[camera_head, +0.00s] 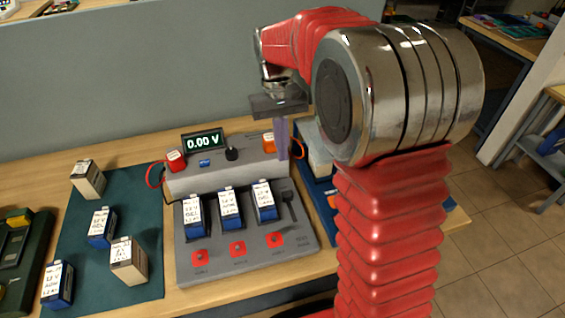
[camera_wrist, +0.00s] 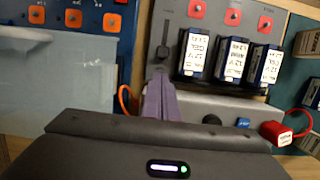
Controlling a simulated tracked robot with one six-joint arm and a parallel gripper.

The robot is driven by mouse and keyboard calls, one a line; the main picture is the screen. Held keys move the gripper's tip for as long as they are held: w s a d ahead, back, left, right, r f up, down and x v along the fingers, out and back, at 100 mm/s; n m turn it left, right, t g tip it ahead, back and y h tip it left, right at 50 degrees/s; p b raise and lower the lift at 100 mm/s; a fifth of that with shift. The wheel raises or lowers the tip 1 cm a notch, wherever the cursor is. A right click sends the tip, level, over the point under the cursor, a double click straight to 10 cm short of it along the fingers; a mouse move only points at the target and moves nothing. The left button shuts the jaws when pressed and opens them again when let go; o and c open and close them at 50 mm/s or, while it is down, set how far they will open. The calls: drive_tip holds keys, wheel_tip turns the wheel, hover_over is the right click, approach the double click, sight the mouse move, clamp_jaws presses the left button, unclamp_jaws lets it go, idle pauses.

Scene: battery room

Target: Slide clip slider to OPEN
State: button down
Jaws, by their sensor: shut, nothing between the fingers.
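The test station (camera_head: 210,262) is a grey unit on the bench. A dark slider (camera_head: 287,194) sits at the far end of a short slot on its right side. The slider also shows in the wrist view (camera_wrist: 163,53), just ahead of my fingertips, with the slot running away above it. The lettering beside the slot is too small to read. My gripper (camera_head: 282,157) points down over the station's raised rear part, behind the slider. In the wrist view its purple-grey fingers (camera_wrist: 159,80) are together and empty. They look close to the slider; contact cannot be told.
Several blue batteries (camera_head: 231,210) stand in the station beside the slot, with red buttons (camera_head: 238,249) in front. A display (camera_head: 203,140) reads 0.00 V. An orange clip (camera_head: 268,143) and cable are near my fingers. A blue unit (camera_head: 316,178) stands right; a green mat (camera_head: 133,195) holds batteries left.

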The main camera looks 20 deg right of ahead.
sight(287, 196)
drive_tip(key=x, duration=0.9)
drive_tip(key=shift+f, duration=0.2)
drive_tip(key=shift+s, duration=0.1)
